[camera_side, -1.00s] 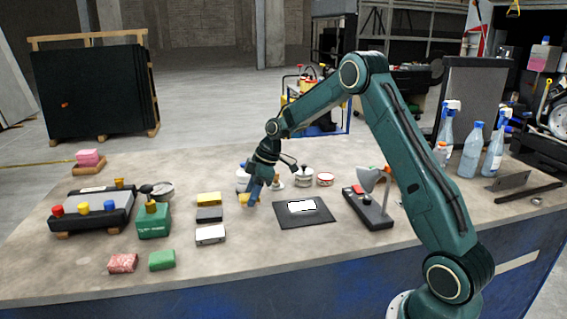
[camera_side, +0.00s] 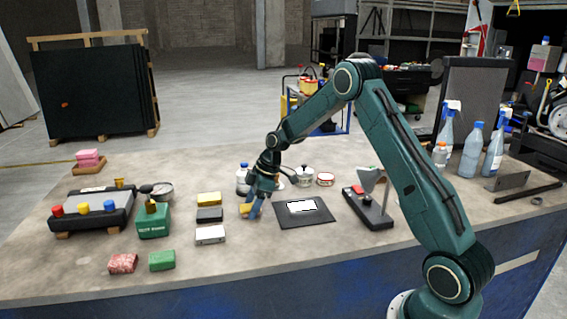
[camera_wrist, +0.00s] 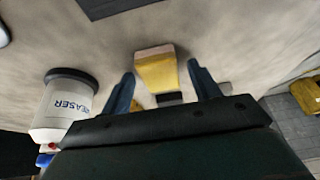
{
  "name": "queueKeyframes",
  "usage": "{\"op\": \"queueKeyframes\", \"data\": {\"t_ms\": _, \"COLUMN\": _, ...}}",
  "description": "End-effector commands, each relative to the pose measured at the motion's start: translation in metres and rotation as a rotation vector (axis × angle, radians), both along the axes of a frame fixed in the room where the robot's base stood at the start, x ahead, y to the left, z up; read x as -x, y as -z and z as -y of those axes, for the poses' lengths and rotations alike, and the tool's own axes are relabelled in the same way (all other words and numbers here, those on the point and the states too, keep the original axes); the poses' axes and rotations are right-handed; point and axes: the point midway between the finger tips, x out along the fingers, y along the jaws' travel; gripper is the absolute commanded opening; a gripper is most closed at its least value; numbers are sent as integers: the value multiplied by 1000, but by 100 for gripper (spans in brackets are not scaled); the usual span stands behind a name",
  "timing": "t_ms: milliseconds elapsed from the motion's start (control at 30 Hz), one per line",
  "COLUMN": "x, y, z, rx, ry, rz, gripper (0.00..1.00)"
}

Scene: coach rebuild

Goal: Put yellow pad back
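My gripper (camera_side: 253,209) is low over the middle of the bench, pointing down. A yellow pad (camera_side: 245,210) shows at its fingers. In the wrist view, the yellow pad (camera_wrist: 156,70) with a pale far edge lies between the two blue fingers of my gripper (camera_wrist: 162,80). The pad has travelled with the fingers, so they appear shut on it, though a thin strip of bench shows beside the right finger. I cannot tell whether the pad touches the bench. Another yellow block (camera_side: 209,198) lies to the left, behind a dark block (camera_side: 209,215) and a white block (camera_side: 210,235).
A black mat (camera_side: 322,213) with a white sheet lies right of my gripper. A white labelled bottle (camera_wrist: 68,105) stands close on the left in the wrist view. Behind are a pot (camera_side: 304,177) and a tin (camera_side: 325,180). A green box (camera_side: 153,222) stands left.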

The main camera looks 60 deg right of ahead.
Motion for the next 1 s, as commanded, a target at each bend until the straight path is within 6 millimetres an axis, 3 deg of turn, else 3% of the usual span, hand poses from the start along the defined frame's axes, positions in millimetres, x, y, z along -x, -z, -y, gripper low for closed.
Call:
{"op": "queueKeyframes", "data": {"t_ms": 467, "x": 2, "y": -14, "z": 3, "rx": 1, "ry": 0, "rz": 4, "gripper": 62}}
{"op": "queueKeyframes", "data": {"t_ms": 1000, "x": 24, "y": -88, "z": 26, "rx": 2, "ry": 2, "rz": 3, "gripper": 62}}
